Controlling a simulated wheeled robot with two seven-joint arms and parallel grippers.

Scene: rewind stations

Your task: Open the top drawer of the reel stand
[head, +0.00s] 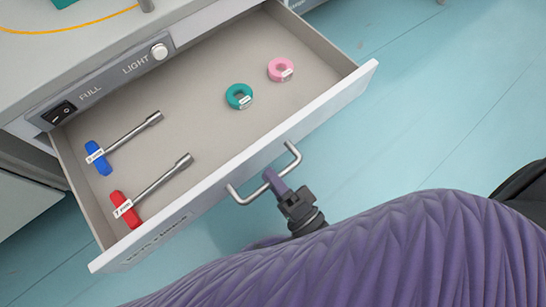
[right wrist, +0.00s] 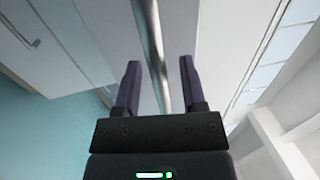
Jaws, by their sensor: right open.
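The top drawer (head: 205,95) of the reel stand (head: 85,55) is pulled well out, and its inside shows in the head view. Its metal bar handle (head: 242,198) is on the white front panel. My right gripper (head: 272,177) is at the handle, with a purple finger by the bar. In the right wrist view the two fingers (right wrist: 158,75) are apart, and the handle bar (right wrist: 150,40) passes between them without either finger visibly pressing on it. My left gripper is not in view.
The drawer holds a blue-handled tool (head: 98,157), a red-handled tool (head: 125,209), a teal ring (head: 239,96) and a pink ring (head: 281,69). A panel above it carries a black switch (head: 59,112) and a round knob (head: 159,52). Pale blue floor (head: 440,110) lies clear at right.

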